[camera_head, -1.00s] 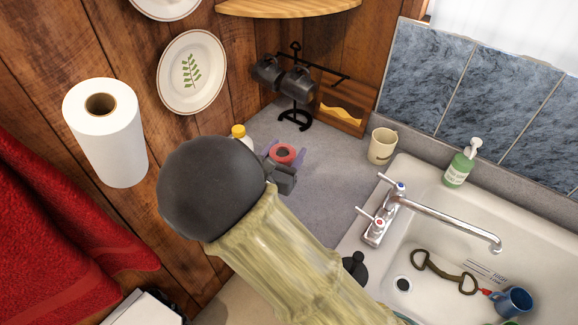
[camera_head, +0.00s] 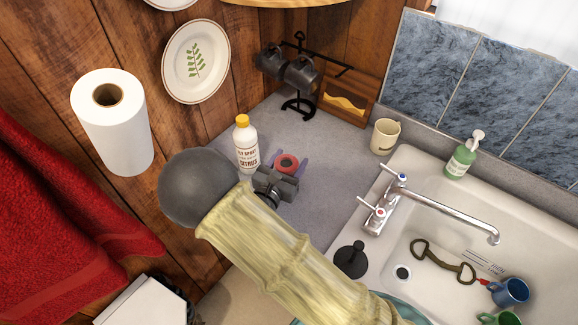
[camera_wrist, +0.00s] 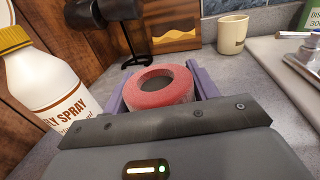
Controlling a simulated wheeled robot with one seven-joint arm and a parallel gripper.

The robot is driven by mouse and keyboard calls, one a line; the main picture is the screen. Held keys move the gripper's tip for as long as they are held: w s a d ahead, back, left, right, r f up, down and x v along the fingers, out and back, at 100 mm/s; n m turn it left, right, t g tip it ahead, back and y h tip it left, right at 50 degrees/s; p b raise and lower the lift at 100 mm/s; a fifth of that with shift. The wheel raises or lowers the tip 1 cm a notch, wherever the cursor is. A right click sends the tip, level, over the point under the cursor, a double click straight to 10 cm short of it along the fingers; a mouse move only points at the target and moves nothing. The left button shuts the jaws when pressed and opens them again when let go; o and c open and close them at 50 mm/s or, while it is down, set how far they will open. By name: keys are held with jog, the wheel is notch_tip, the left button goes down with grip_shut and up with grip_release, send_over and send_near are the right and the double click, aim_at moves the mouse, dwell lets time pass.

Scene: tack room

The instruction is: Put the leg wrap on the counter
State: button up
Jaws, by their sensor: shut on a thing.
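The leg wrap is a red roll (camera_head: 286,163) with a dark centre hole. In the wrist view the red leg wrap (camera_wrist: 160,88) sits between the two purple fingers of my gripper (camera_wrist: 158,90), which is shut on it. In the head view my gripper (camera_head: 287,166) is over the grey counter (camera_head: 325,180), beside the spray bottle. I cannot tell whether the wrap touches the counter; its underside is hidden.
A white spray bottle (camera_head: 246,147) with a yellow cap stands close left of my gripper. Behind are a black mug rack (camera_head: 300,75) and a cream mug (camera_head: 385,137). The sink (camera_head: 415,235) with its tap lies to the right. Counter between wrap and mug is clear.

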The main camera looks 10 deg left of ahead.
jog(key=shift+f, duration=1.15)
jog(key=shift+f, duration=0.2)
jog(key=o, duration=1.1)
jog(key=shift+r, duration=0.1)
jog(key=shift+r, duration=0.15)
jog(key=s, duration=0.4)
jog(key=s+a, duration=0.1)
jog(key=s, duration=0.3)
jog(key=s+a+p, duration=0.1)
jog(key=s, duration=0.2)
jog(key=shift+s+a, duration=0.25)
jog(key=shift+s, duration=0.15)
